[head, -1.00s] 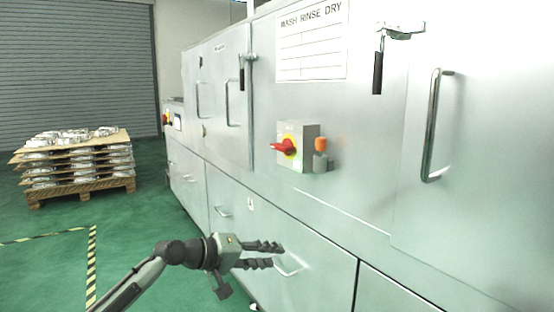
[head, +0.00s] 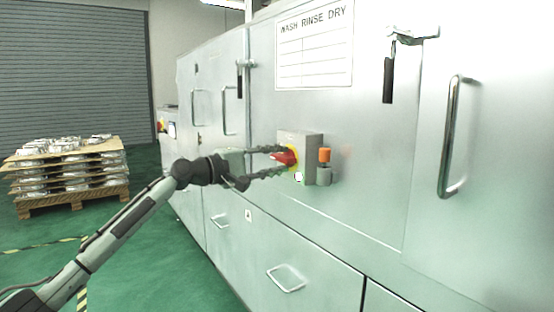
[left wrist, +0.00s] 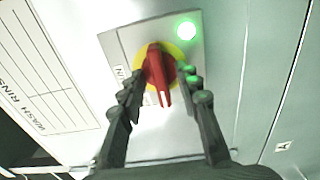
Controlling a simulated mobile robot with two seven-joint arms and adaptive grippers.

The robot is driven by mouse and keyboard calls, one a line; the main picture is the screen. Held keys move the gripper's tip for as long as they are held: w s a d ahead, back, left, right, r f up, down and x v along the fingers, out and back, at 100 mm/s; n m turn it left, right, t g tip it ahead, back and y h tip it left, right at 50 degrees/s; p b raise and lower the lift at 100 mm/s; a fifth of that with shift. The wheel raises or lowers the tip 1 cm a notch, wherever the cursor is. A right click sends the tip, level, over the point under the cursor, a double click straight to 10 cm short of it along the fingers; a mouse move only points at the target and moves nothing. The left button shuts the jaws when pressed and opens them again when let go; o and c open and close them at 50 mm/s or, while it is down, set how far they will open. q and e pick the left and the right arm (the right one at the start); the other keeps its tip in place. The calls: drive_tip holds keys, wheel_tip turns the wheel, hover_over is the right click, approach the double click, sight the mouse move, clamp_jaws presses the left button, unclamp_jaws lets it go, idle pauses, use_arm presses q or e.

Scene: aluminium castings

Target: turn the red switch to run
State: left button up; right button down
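The red switch (head: 285,158) has a red handle on a yellow disc, on the front of a grey box (head: 309,149) fixed to the metal machine. My left gripper (head: 279,161) is at the switch, one finger above the handle and one below. In the left wrist view the fingers (left wrist: 160,82) stand on either side of the red handle (left wrist: 157,70), with narrow gaps, so the gripper looks open. The handle lies roughly horizontal on the box. A green lamp (left wrist: 186,30) beside it is lit. My right gripper is out of view.
An orange-topped knob (head: 324,156) sits at the box's right side. A WASH RINSE DRY sign (head: 314,45) is above. Door handles (head: 449,135) and a black latch lever (head: 388,80) stick out. A pallet of castings (head: 68,175) stands at the far left, with clear green floor between.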

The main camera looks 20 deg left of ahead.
use_arm(q)
drive_tip(key=shift+w, duration=0.1)
clamp_jaws()
